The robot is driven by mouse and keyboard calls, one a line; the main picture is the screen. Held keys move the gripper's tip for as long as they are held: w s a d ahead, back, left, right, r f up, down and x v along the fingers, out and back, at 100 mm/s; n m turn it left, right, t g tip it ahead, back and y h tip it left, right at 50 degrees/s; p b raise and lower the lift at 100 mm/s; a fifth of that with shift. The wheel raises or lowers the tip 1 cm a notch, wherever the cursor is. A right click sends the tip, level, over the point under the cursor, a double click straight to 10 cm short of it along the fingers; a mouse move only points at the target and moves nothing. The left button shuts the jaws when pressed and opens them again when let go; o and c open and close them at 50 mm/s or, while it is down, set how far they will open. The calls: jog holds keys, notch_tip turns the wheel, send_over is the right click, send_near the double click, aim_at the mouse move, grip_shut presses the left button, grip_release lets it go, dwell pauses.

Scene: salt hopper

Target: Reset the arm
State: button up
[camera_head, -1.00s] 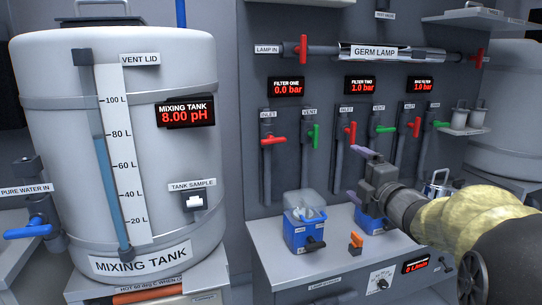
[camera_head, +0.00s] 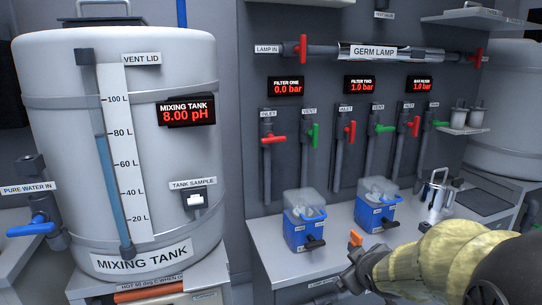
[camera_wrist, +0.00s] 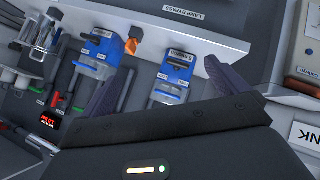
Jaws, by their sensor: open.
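My arm (camera_head: 440,262) reaches in from the lower right of the head view, with my gripper (camera_head: 352,284) low in front of the bench. The fingertips are hard to make out there. In the wrist view my gripper (camera_wrist: 164,70) has two dark purple fingers spread wide apart, with nothing held between them. Beyond the fingers are the two blue filter housings (camera_wrist: 170,82), which also show in the head view as a left one (camera_head: 305,228) and a right one (camera_head: 376,208). My gripper touches neither.
The mixing tank (camera_head: 60,150) fills the left, reading 8.00 pH. A bench (camera_head: 270,262) bears the housings and a metal jug (camera_head: 436,196). An orange lever (camera_head: 355,238) is close to my gripper. Red and green valve handles line the back panel (camera_head: 400,150).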

jog(key=s+a+f+m+g, duration=0.3)
jog(key=s+f+m+g, duration=0.15)
jog(key=s, duration=0.35)
jog(key=s+a+f+m+g, duration=0.25)
jog(key=s+f, duration=0.35)
jog(key=s, duration=0.3)
notch_tip(320, 180, up, 29)
jog(key=p, duration=2.9)
jog(key=shift+w+d+y, duration=0.2)
jog(key=shift+w+y, duration=0.1)
jog(key=shift+w, duration=0.1)
